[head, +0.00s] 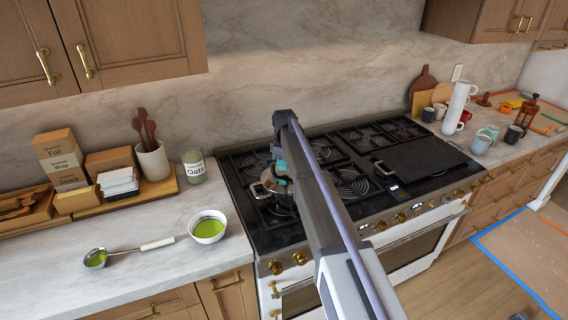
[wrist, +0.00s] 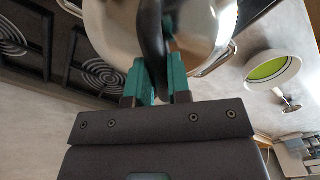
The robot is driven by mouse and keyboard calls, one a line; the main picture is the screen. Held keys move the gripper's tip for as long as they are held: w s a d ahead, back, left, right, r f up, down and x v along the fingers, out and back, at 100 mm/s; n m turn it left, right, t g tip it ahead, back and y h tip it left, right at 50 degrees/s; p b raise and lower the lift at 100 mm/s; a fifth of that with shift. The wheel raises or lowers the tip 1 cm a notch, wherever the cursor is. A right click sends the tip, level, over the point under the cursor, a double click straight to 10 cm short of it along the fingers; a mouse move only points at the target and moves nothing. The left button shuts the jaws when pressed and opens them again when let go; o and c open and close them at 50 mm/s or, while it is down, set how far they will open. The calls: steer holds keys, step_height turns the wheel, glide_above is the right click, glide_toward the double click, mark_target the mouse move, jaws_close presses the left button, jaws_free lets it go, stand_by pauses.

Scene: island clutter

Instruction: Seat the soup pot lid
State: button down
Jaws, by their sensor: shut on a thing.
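The steel soup pot (head: 262,190) stands on the left front part of the cooktop, partly hidden behind my arm. Its side handle (wrist: 218,62) shows in the wrist view. The shiny steel lid (wrist: 202,28) fills the top of the wrist view, over the pot. My gripper (wrist: 159,80) has its teal fingers shut on the lid's dark handle (wrist: 151,38). In the head view my gripper (head: 280,170) is right above the pot. I cannot tell whether the lid touches the pot's rim all round.
A white bowl of green soup (head: 208,229) and a ladle (head: 96,258) are on the counter left of the stove. An oats jar (head: 194,167) and a utensil crock (head: 153,160) stand behind. A black griddle (head: 418,158) covers the right burners. Stacked mugs (head: 456,108) stand farther right.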

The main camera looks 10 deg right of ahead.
steer(key=shift+f, duration=0.25)
steer(key=c, duration=1)
jaws_free()
steer(key=shift+r, duration=0.1)
step_height(320, 180, up, 11)
steer(key=p, duration=1.1)
steer(key=s+f+m+b, duration=0.4)
steer(key=s+f+b, duration=0.2)
steer(key=s, duration=0.7)
steer(key=s+f+m+b, duration=0.4)
steer(key=s+f+b, duration=0.2)
steer(key=s, duration=0.7)
steer(key=s+f+m+b, duration=0.3)
steer(key=s+f+b, duration=0.3)
steer(key=s, duration=0.7)
steer(key=shift+s+m, duration=0.2)
steer(key=shift+m, duration=0.2)
